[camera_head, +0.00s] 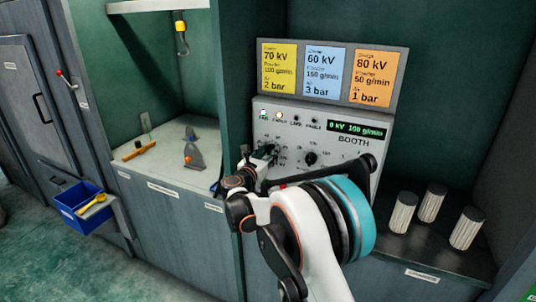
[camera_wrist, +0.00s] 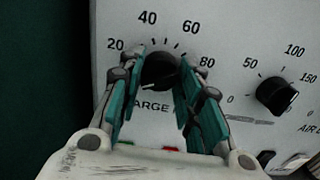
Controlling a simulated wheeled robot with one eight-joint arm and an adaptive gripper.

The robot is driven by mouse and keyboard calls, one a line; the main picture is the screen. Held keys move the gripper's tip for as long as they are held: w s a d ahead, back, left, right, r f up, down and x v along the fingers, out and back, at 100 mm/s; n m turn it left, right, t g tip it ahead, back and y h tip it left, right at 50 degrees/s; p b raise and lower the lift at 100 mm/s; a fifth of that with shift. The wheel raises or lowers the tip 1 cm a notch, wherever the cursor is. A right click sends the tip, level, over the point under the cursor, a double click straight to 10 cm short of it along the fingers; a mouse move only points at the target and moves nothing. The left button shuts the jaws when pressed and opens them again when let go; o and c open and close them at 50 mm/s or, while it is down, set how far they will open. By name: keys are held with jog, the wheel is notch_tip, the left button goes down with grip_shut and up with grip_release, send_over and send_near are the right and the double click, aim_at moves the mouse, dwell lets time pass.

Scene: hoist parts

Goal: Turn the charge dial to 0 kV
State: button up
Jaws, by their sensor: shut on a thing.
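The charge dial (camera_wrist: 160,70) is a round black knob on the booth's white panel, seen in the wrist view, with 20, 40, 60 and 80 printed around it. A pale pointer line on it points to the lower left. My gripper (camera_wrist: 161,66) is shut on the dial, one teal finger on each side. The left finger covers the scale's low end, so no 0 mark shows there. In the head view my gripper (camera_head: 265,156) is at the panel's left part and mostly hides the dial. The green display (camera_head: 357,129) reads 0 kV and 100 g/min.
A second black dial (camera_wrist: 277,94) sits close to the right of my gripper. Three cards (camera_head: 324,74) stand above the panel. Several pale cylinders (camera_head: 432,203) stand on the right shelf. A blue bin (camera_head: 82,207) hangs at the left.

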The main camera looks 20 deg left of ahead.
dwell(0.4)
jog(key=o, duration=1.1)
jog(key=s+a, duration=0.1)
jog(key=s, duration=1.1)
